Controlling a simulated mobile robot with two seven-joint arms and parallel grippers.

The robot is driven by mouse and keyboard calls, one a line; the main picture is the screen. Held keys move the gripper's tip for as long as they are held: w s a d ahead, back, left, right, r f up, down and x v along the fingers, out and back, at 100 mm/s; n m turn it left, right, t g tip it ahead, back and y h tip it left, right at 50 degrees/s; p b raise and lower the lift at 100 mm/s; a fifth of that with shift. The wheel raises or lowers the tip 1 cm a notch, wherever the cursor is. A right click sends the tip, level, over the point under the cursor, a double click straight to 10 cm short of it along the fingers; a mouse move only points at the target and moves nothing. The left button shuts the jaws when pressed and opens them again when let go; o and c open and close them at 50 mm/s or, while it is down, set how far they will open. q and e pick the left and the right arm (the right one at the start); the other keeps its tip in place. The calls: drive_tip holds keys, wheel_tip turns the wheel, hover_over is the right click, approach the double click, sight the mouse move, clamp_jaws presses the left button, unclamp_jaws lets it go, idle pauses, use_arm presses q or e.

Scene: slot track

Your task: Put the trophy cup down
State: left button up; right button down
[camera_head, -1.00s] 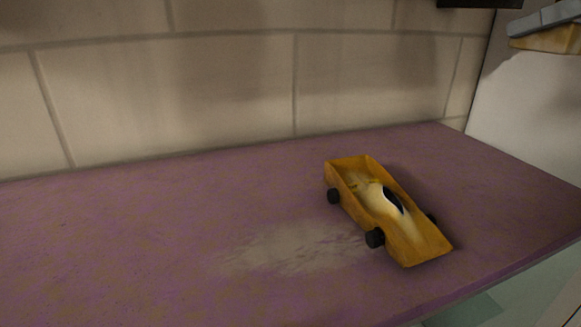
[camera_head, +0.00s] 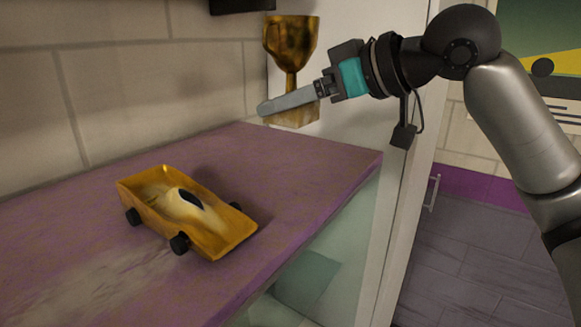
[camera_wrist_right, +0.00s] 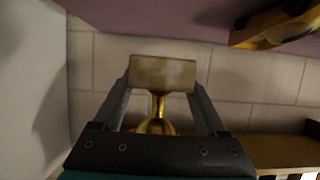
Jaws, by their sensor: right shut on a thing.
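The gold trophy cup (camera_head: 290,45) is upright in the head view, with a bowl, a thin stem and a square marbled base. My right gripper (camera_head: 268,107) comes in from the right and is shut on the cup at its base. The cup is held in the air above the far right end of the purple counter (camera_head: 320,165). In the right wrist view the cup's base (camera_wrist_right: 163,73) sits between the two fingers (camera_wrist_right: 161,90), with the bowl partly hidden behind the gripper body. My left gripper is not in view.
A yellow toy car (camera_head: 188,215) with black wheels stands on the counter, left of the cup. The counter between the car and its right edge is clear. A tiled wall (camera_head: 150,90) runs behind, and a white panel (camera_head: 395,150) stands at the right end.

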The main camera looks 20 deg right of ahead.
sight(291, 177)
drive_tip(key=shift+f+b, duration=1.3)
drive_tip(key=shift+f, duration=2.95)
drive_tip(key=shift+f, duration=0.1)
unclamp_jaws()
drive_tip(key=shift+s+d+r+b, duration=0.2)
drive_tip(key=shift+s+d+b, duration=0.15)
drive_tip(key=shift+s, duration=0.1)
drive_tip(key=b+v, duration=0.6)
drive_tip(key=v, duration=0.5)
drive_tip(key=shift+a, duration=0.2)
